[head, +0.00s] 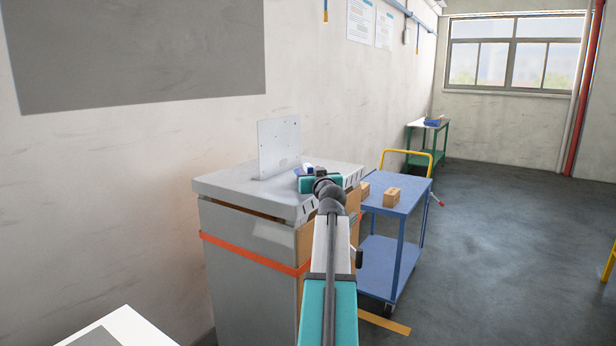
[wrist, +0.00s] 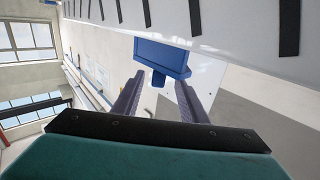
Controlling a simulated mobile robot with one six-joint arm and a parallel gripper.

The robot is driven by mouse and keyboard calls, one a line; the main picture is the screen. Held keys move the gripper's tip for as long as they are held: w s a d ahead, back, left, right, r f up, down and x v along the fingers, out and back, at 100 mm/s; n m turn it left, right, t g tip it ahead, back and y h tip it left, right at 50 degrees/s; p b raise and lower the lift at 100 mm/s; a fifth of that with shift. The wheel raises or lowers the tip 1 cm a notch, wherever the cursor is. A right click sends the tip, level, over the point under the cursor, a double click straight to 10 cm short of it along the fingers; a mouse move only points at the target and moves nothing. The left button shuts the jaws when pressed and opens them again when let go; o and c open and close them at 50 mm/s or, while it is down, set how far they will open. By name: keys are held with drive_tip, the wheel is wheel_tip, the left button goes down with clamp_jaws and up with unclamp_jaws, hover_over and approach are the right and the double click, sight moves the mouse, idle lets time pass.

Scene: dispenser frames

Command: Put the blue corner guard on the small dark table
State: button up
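A blue piece (wrist: 160,55), which looks like the corner guard, is ahead of my gripper (wrist: 160,82) in the wrist view. It has a wide block with a narrower tab pointing toward me. The two grey-purple fingers are apart, with the tab between their tips and a visible gap on each side. In the head view a small blue piece (head: 308,168) shows on the grey cabinet top (head: 235,184), just beyond the teal wrist of my arm. My fingers are largely hidden there. I cannot make out a small dark table for certain.
An upright pale panel (head: 279,146) stands on the cabinet top, close to the blue piece. A blue trolley (head: 405,203) with small cardboard boxes stands right of the cabinet. A green-framed table (head: 428,157) stands farther back. Open floor lies to the right.

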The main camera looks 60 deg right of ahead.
sight(308, 165)
drive_tip(key=shift+r+p+x, duration=0.1)
drive_tip(key=shift+p+x, duration=0.3)
drive_tip(key=shift+x, duration=0.45)
drive_tip(key=shift+r+p+x, duration=0.15)
drive_tip(key=shift+p+x, duration=0.25)
drive_tip(key=shift+x, duration=0.5)
drive_tip(key=shift+w+d+f, duration=0.15)
drive_tip(key=shift+w+d, duration=0.35)
drive_tip(key=shift+d, duration=0.25)
clamp_jaws()
